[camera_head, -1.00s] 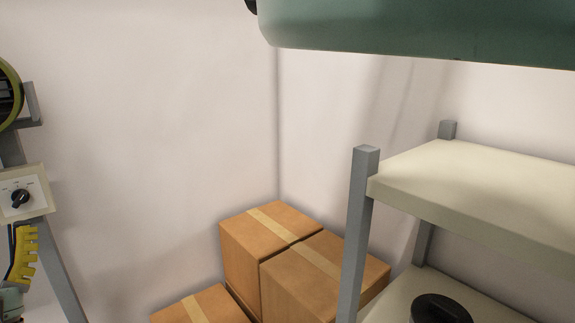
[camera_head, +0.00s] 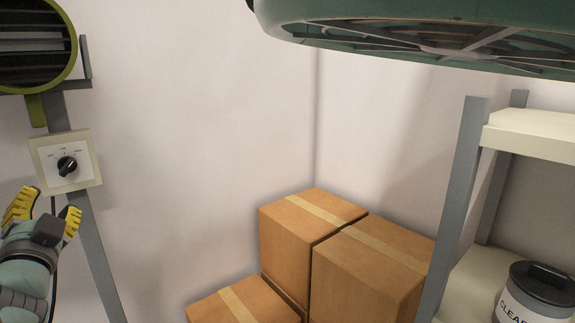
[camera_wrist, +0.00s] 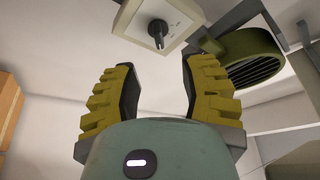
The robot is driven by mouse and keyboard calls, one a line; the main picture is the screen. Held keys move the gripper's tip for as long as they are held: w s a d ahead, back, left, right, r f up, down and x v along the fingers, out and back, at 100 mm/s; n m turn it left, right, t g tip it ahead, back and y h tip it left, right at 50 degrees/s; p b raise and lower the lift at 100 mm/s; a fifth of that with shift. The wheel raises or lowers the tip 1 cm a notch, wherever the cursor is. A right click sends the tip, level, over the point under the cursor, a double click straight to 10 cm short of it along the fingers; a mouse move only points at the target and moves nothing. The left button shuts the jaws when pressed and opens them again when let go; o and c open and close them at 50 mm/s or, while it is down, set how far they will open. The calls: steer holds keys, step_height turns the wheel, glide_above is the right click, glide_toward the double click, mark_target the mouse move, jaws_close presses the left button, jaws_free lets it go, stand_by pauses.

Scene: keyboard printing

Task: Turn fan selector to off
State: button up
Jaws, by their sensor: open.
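The fan selector is a black knob (camera_head: 67,166) on a pale square panel (camera_head: 87,181), mounted on a grey post at the left of the head view. The knob also shows in the wrist view (camera_wrist: 158,31), at the top, beyond the fingertips. The lettering around it is too small to read. My gripper (camera_head: 46,207) is below the panel in the head view, apart from it. In the wrist view my gripper (camera_wrist: 158,70) has its two yellow-and-black fingers spread, with nothing between them.
A green round fan (camera_head: 38,45) is above the panel on the same grey post (camera_head: 98,255). Cardboard boxes (camera_head: 290,240) are stacked in the corner. A shelf (camera_head: 545,130) stands at the right with a lidded container (camera_head: 540,295). The wall between post and boxes is bare.

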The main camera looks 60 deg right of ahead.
mark_target(66, 171)
steer(key=p+x, duration=0.3)
steer(key=x, duration=0.1)
steer(key=p+x, duration=0.3)
steer(key=x, duration=0.2)
steer(key=shift+s+d+r, duration=0.2)
steer(key=shift+d, duration=0.05)
steer(key=shift+w+r+p, duration=0.25)
steer(key=shift+w+p, duration=0.05)
steer(key=shift+p, duration=0.35)
steer(key=shift+w+r+p, duration=0.1)
steer(key=shift+w+p, duration=0.4)
steer(key=shift+p, duration=0.5)
steer(key=shift+w+d+p, duration=0.2)
steer(key=shift+d+p, duration=0.2)
steer(key=shift+p, duration=0.45)
steer(key=shift+d+f, duration=0.1)
steer(key=shift+f, duration=0.15)
steer(key=shift+o, duration=0.5)
jaws_close()
